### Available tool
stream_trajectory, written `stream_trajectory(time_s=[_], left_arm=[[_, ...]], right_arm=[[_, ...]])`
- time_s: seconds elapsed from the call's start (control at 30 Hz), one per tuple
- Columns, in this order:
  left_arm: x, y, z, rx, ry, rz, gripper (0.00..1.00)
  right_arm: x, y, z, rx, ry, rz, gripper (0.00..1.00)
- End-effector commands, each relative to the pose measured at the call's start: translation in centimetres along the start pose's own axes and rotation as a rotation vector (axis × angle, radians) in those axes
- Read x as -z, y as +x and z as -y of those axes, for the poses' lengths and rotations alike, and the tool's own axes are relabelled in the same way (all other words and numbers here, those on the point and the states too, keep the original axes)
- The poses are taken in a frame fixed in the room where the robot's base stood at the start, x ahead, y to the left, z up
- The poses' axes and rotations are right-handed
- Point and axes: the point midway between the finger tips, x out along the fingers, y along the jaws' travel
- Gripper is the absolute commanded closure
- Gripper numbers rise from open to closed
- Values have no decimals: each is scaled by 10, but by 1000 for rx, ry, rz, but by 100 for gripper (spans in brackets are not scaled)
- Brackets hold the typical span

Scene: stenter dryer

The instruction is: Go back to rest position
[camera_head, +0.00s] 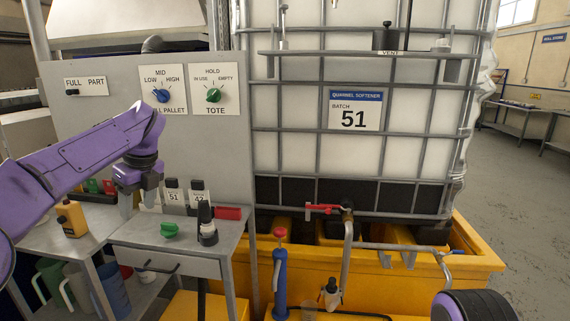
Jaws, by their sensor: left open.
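My purple left arm comes in from the left edge and bends down at its wrist. My left gripper (138,203) points down, open, with nothing seen between its fingers. It hangs in front of the grey panel, over the back left part of the small metal bench (130,230). Whether its fingertips touch anything there I cannot tell. A dark and purple part of my own body shows at the bottom right edge. My right gripper is not in view.
The bench holds a green knob (169,230), a black handheld device (207,226) and small labelled bottles (173,193). A panel with a blue dial (161,95) and green dial (213,95) stands behind. A caged tote (400,150) sits over a yellow bund (480,262).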

Motion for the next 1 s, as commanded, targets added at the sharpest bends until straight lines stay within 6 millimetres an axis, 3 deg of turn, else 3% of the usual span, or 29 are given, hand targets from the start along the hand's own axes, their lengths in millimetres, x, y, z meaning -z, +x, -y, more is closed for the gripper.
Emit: stream_trajectory(time_s=[0.27,0.37,0.47,0.57,0.67,0.77,0.83,0.87,1.0], left_arm=[[-13,63,6,-246,508,414,47],[-7,98,13,-384,797,570,47],[14,146,20,-549,1188,720,47],[61,213,18,-707,1690,834,47],[119,279,-6,-787,2170,878,47],[178,334,-48,-784,2587,863,47],[217,366,-88,-738,2849,826,47],[233,377,-108,706,-2952,-802,47],[296,412,-208,404,-2743,-525,47]], right_arm=[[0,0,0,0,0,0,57],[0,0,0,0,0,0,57],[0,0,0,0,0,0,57],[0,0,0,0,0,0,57],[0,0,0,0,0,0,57],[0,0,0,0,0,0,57],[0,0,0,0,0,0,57],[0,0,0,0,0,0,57],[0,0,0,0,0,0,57]])
